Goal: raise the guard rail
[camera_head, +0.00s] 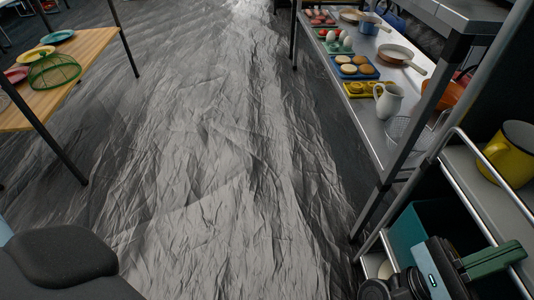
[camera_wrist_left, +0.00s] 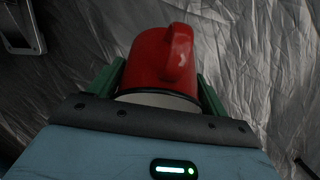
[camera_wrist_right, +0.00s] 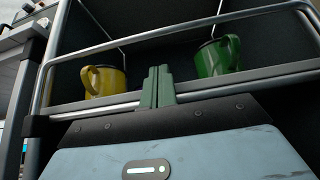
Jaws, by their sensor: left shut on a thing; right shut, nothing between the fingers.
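A thin metal guard rail (camera_head: 490,168) runs along the open side of the cart at the right in the head view. In the right wrist view the rail's bar (camera_wrist_right: 200,25) crosses above and in front of the mugs. My right gripper (camera_head: 518,252) is shut and empty beside the cart. In the right wrist view its fingertips (camera_wrist_right: 158,72) point up between two mugs, below the upper bar; I cannot tell whether they touch any metal. My left gripper (camera_wrist_left: 160,80) is shut on a red mug (camera_wrist_left: 150,55), seen only in the left wrist view.
A yellow mug (camera_wrist_right: 102,80) and a green mug (camera_wrist_right: 217,57) stand on the cart shelf. A metal shelf (camera_head: 352,108) with food trays, pans and a jug (camera_head: 390,101) is beyond. A wooden table (camera_head: 90,50) stands far left. Crumpled grey floor (camera_head: 220,170) is clear.

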